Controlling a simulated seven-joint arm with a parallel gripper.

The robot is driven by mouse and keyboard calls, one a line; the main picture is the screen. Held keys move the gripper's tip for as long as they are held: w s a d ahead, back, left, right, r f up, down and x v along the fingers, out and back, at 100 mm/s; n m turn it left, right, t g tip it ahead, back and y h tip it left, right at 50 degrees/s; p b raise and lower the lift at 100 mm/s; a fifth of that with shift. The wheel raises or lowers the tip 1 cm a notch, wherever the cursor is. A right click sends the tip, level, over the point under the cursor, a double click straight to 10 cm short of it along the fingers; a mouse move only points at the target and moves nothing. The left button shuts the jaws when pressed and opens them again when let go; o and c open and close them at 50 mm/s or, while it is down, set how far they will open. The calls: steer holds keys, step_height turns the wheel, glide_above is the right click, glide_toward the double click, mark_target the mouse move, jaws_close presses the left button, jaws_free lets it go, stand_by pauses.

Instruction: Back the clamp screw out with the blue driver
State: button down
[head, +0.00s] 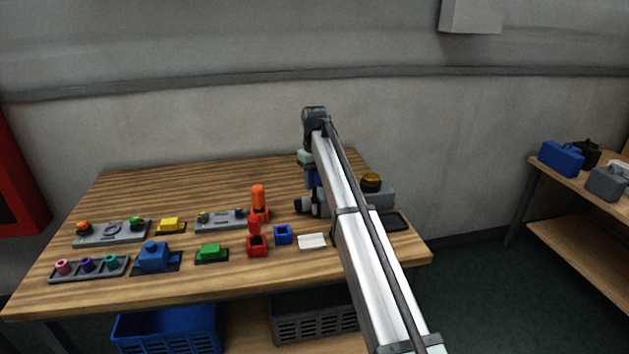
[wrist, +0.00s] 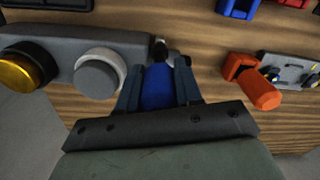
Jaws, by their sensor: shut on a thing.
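My gripper (wrist: 160,68) is shut on the blue driver (wrist: 158,90), whose thick blue handle sits between the two fingers. In the head view the driver (head: 311,178) hangs below my wrist, pointing down, beside the arm. Its lower end is over a small dark fitting (wrist: 160,47) at the end of a grey block (wrist: 65,48). The block also shows in the head view (head: 381,197), partly behind my arm. I cannot make out the clamp screw itself, or whether the driver's tip touches it. An empty blue holder (head: 283,236) stands near the table's front.
The block carries an amber knob (wrist: 22,70) and a grey cap (wrist: 100,74). Several panels and coloured parts cover the table's left. A white pad (head: 312,242) lies near the arm.

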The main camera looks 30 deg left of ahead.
steer(key=m, duration=0.4)
steer(key=shift+m, duration=0.4)
steer(key=m, duration=0.4)
steer(key=c, duration=1.3)
jaws_free()
jaws_close()
steer(key=shift+f, duration=0.9)
